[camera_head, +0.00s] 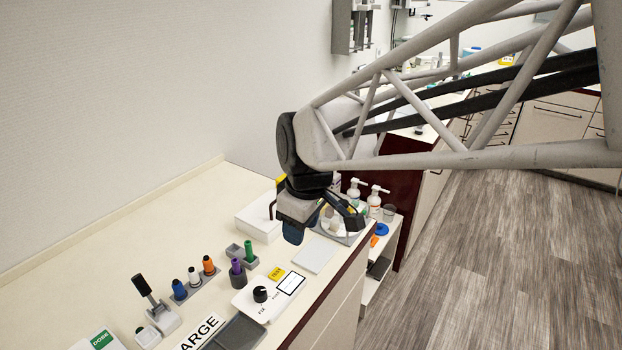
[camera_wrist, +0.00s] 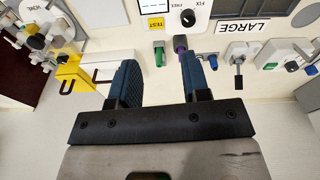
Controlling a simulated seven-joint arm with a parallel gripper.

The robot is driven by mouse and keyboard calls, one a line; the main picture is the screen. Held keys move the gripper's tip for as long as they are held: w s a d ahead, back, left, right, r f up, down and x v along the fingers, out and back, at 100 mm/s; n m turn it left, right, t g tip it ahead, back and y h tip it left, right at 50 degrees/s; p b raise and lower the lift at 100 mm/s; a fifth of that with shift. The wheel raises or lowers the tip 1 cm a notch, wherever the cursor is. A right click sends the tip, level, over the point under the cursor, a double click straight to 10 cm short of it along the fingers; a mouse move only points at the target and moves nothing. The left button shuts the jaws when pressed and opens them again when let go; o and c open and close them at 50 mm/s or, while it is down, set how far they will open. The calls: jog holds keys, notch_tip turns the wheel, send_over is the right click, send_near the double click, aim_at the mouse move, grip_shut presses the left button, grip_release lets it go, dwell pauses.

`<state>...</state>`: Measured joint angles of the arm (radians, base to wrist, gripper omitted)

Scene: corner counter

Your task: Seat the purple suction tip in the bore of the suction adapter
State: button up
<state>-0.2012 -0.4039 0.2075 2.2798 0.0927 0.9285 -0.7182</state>
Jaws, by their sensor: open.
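The purple suction tip (camera_head: 236,267) stands upright on a dark grey cylindrical base (camera_head: 238,281) on the counter. It also shows in the wrist view (camera_wrist: 180,44), near the tip of the right finger in the picture. I cannot tell for sure which part is the suction adapter, and its bore does not show clearly. My gripper (camera_head: 322,222) is open and empty, above the counter near its front edge, to the right of and apart from the purple tip. In the wrist view its two blue fingers (camera_wrist: 160,62) are spread wide.
A green piece (camera_head: 249,251) stands in a grey holder beside the purple tip. Blue (camera_head: 179,290) and orange (camera_head: 208,265) pieces stand in a row to the left. A white box with a black knob (camera_head: 260,294) lies in front. A white pad (camera_head: 315,255) is below my gripper.

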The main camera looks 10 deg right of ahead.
jog(key=s+d+m+t+h, duration=0.1)
jog(key=s+d+m, duration=0.9)
jog(key=s, duration=0.3)
jog(key=shift+s+d, duration=0.2)
jog(key=shift+d, duration=0.05)
jog(key=shift+r, duration=0.1)
dwell(1.5)
